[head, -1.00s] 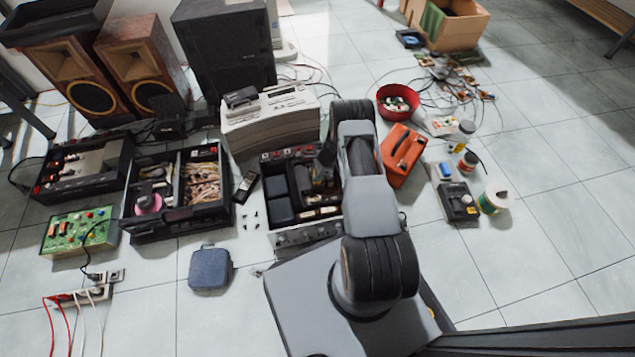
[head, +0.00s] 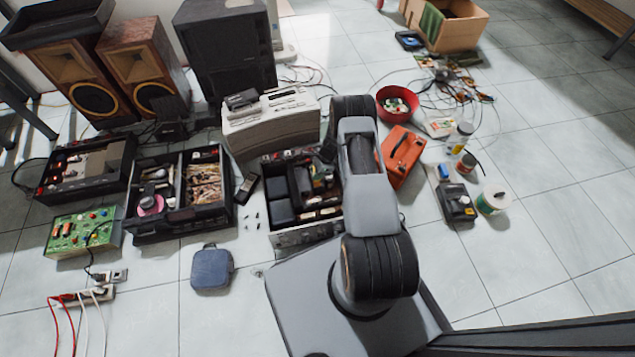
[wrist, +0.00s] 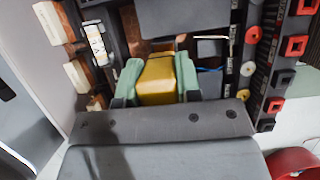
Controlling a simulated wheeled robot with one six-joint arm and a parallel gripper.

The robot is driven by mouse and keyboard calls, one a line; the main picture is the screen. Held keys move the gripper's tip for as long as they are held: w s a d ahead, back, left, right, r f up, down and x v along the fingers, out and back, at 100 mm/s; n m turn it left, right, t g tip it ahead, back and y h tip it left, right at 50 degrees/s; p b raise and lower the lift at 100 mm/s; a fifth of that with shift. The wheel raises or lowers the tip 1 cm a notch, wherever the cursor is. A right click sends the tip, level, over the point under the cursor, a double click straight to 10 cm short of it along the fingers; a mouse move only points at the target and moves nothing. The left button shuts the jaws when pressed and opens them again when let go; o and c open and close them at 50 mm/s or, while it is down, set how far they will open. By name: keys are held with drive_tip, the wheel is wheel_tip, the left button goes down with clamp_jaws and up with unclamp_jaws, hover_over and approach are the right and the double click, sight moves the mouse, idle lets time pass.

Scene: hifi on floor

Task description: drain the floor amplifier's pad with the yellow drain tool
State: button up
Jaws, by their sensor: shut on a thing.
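The yellow drain tool (wrist: 157,82) sits between the two green-grey fingers of my gripper (wrist: 157,72) in the wrist view, which are shut on it. Its far end points down among the parts inside the chassis and its tip is hidden. The floor amplifier (head: 304,234) is an open black chassis with dark blocks and a light front panel, just left of my arm in the head view. My gripper (head: 322,172) is over its right half there. The pad cannot be made out in either view.
A grey-white device stack (head: 272,132) stands behind the amplifier. An orange case (head: 402,155) and a red bowl (head: 397,103) lie right of my arm. Another open chassis (head: 180,226) and a blue pouch (head: 211,269) lie to the left.

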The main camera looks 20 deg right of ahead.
drive_tip(key=shift+r+p, duration=1.5)
drive_tip(key=shift+r, duration=1.05)
